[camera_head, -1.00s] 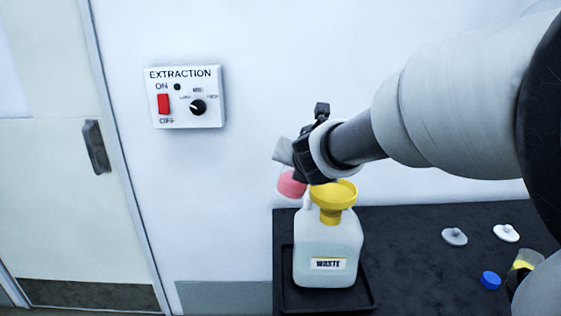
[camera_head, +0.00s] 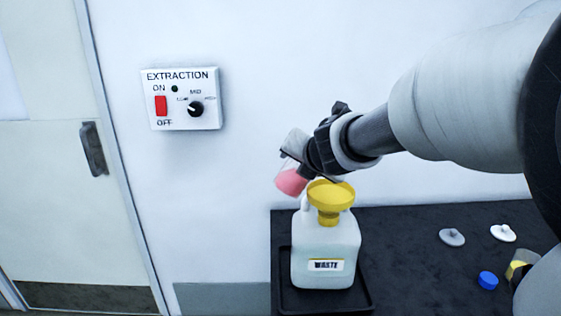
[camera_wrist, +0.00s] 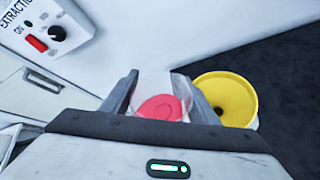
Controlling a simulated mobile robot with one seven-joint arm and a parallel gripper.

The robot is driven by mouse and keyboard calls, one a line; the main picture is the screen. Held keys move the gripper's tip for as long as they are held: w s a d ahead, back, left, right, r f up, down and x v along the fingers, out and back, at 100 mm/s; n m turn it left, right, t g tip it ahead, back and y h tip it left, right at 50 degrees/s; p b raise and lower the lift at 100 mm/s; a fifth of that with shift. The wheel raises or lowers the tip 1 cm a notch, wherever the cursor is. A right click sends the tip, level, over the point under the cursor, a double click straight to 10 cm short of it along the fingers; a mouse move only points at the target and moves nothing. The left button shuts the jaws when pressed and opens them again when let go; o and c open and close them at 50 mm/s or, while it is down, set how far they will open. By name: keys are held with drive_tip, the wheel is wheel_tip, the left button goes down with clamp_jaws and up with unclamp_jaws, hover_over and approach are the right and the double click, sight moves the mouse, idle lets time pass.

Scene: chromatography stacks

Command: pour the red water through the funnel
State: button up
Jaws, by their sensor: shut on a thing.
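A clear beaker (camera_head: 296,143) with red water (camera_head: 291,182) is tilted in the head view, its lower part to the left of the funnel. My gripper (camera_head: 306,160) is shut on the beaker and holds it up and left of the yellow funnel (camera_head: 331,193). The funnel sits in the neck of a white jug labelled WASTE (camera_head: 325,250). In the wrist view the red water (camera_wrist: 160,108) shows between the fingers (camera_wrist: 158,100), and the funnel (camera_wrist: 226,98) is just to the right, its hole visible. No stream of water shows.
The jug stands in a black tray (camera_head: 364,297) on a dark bench (camera_head: 400,250). A grey lid (camera_head: 452,237), a white lid (camera_head: 503,233), a blue cap (camera_head: 488,280) and a yellow-filled container (camera_head: 517,267) are at the right. An EXTRACTION switch box (camera_head: 184,98) is on the wall.

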drive_tip(key=shift+r, duration=0.1)
drive_tip(key=shift+m+y, duration=0.3)
drive_tip(key=shift+p, duration=0.3)
drive_tip(key=shift+r+m+y, duration=0.15)
drive_tip(key=shift+m+y, duration=0.15)
drive_tip(key=shift+y, duration=0.1)
drive_tip(key=shift+m+y+p, duration=0.3)
drive_tip(key=shift+p, duration=0.05)
drive_tip(key=shift+g, duration=0.3)
drive_tip(key=shift+m+y, duration=0.4)
